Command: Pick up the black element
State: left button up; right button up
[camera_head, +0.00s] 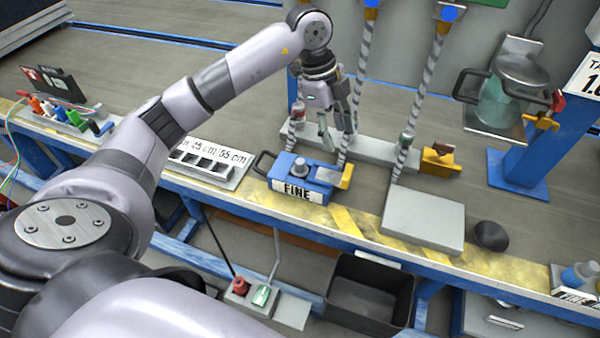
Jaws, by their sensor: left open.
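A black round element (491,235) with a cone-like shape rests on the right part of the bench top, just right of a light grey flat block (423,217). My left gripper (335,125) is open, with its fingers pointing down above the back of the bench. It is well to the left of the black element and behind it, near the blue device marked FINE (300,175). Nothing shows between its fingers. My right gripper is not in view.
Striped posts (414,85) stand between my left gripper and the black element. A yellow block (440,160) sits at their foot. A blue post (535,150) stands at the right. A black open bin (370,290) is below the bench edge.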

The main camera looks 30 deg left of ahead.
aim_at(300, 161)
pick_arm(q)
jog(key=a+r+n+y, duration=0.2)
jog(key=a+n+y, duration=0.1)
jog(key=a, duration=0.6)
jog(key=shift+g, duration=0.4)
jog(key=f+b, duration=0.1)
jog(key=f, duration=0.7)
jog(key=f+b, duration=0.1)
jog(key=f, duration=0.3)
jog(key=shift+s+d+b, duration=0.1)
jog(key=shift+s+b, duration=0.2)
jog(key=shift+s, duration=0.1)
notch_tip(300, 161, down, 5)
jog(key=shift+d+b, duration=0.1)
jog(key=shift+b, duration=0.55)
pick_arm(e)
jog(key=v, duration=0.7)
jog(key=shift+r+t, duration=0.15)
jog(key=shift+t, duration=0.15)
pick_arm(q)
jog(key=shift+c, duration=0.4)
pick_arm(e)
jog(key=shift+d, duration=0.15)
pick_arm(q)
grip_shut()
